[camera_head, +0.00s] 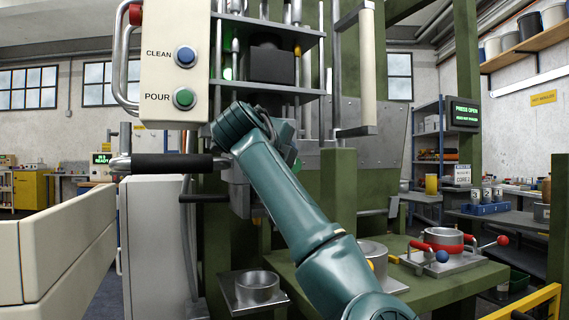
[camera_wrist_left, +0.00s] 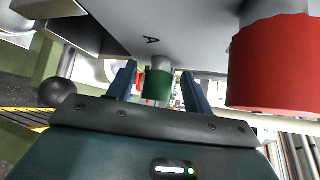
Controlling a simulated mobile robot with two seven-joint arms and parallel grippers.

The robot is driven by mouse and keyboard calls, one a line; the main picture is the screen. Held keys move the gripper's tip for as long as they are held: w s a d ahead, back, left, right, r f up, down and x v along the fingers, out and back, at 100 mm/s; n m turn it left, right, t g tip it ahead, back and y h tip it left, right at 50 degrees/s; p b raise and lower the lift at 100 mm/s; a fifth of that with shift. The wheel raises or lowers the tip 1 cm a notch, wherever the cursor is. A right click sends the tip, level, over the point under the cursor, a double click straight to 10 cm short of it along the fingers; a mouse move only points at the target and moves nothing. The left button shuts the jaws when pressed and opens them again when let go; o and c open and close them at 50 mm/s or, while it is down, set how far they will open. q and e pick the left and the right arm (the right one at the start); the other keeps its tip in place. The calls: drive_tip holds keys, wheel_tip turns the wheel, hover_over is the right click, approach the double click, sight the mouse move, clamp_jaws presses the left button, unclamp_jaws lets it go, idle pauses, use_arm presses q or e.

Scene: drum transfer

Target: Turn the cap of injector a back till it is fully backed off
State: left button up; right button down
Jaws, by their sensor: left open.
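In the left wrist view a small green cap (camera_wrist_left: 157,84) hangs on a short metal stem under a pale grey surface (camera_wrist_left: 175,35) marked with the letter A. My left gripper (camera_wrist_left: 158,72) is open, with one blue finger on each side of the cap in the picture. Gaps show between the cap and both fingers, so they look apart. I cannot tell whether the fingertips reach around the cap or stop short of it. In the head view a teal arm of mine crosses the middle, and its gripper is hidden. My right gripper is not in view.
A large red cylinder (camera_wrist_left: 270,65) is close on the right in the left wrist view; a black ball knob (camera_wrist_left: 57,93) is at left. In the head view a panel with CLEAN and POUR buttons (camera_head: 160,68) and a black-gripped handle (camera_head: 172,164) are near the arm.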

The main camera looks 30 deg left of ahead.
use_arm(q)
drive_tip(key=shift+s, duration=0.1)
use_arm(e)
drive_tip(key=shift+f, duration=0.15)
use_arm(q)
drive_tip(key=s+d+b, duration=0.3)
drive_tip(key=s+b, duration=0.5)
drive_tip(key=s, duration=0.4)
drive_tip(key=shift+s+r, duration=0.15)
drive_tip(key=shift+s, duration=0.15)
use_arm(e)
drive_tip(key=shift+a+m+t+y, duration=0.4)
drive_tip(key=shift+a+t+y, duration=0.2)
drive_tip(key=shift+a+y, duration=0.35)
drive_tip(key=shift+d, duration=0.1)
